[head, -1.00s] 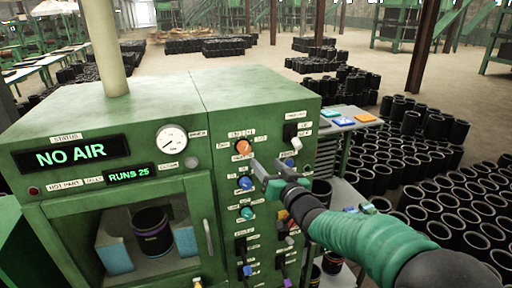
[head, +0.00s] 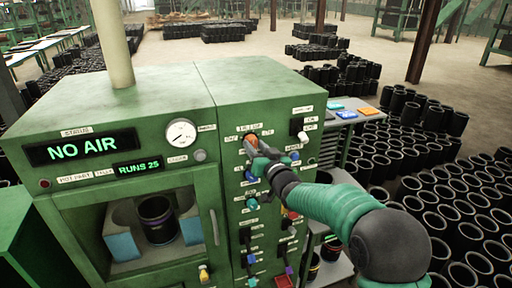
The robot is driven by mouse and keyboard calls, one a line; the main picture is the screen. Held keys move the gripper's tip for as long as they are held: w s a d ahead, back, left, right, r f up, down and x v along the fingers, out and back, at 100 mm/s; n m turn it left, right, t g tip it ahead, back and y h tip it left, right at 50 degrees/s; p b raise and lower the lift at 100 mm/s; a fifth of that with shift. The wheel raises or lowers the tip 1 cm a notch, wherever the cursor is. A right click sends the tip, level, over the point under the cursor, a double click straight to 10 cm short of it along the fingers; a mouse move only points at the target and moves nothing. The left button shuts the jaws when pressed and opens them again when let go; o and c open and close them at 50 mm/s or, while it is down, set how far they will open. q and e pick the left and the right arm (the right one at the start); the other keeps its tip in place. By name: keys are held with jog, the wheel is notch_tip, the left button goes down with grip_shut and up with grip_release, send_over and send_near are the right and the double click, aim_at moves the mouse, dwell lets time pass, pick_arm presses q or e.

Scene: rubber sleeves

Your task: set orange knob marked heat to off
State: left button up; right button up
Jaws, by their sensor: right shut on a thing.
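The orange knob (head: 251,138) is at the top of the control column on the green machine (head: 140,92). Small labels surround it, too small to read. My right gripper (head: 254,147) is shut on the orange knob, and its fingers cover the lower part of it. The knob's pointer direction is hidden. My right arm comes in from the lower right. My left gripper is out of view.
A blue knob (head: 251,176) and a teal knob (head: 251,204) sit below the orange one. A black switch (head: 296,126) is to the right. A display (head: 80,149) reads NO AIR. Black sleeves (head: 450,215) stand on the floor at right.

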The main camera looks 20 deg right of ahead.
jog(key=shift+a, duration=0.35)
grip_shut()
jog(key=shift+d+f, duration=0.1)
jog(key=shift+d, duration=0.45)
jog(key=shift+a+n+b, duration=0.1)
jog(key=shift+n+b, duration=0.4)
jog(key=shift+b, duration=0.25)
jog(key=n+b, duration=0.3)
jog(key=b, duration=0.1)
jog(key=shift+f+n, duration=0.1)
jog(key=shift+n, duration=0.3)
jog(key=n+b, duration=0.3)
jog(key=n, duration=0.1)
jog(key=n+h+b, duration=0.1)
jog(key=n+b, duration=0.2)
jog(key=shift+a+n+g, duration=0.2)
jog(key=shift+n+g, duration=0.1)
jog(key=shift+n, duration=0.1)
jog(key=shift+n+b, duration=0.75)
jog(key=shift+n, duration=0.35)
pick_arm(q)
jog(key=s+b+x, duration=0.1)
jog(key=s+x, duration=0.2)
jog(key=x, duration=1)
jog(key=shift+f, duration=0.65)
pick_arm(e)
jog(key=shift+n+h, duration=0.3)
jog(key=shift+n, duration=0.8)
jog(key=shift+r, duration=0.2)
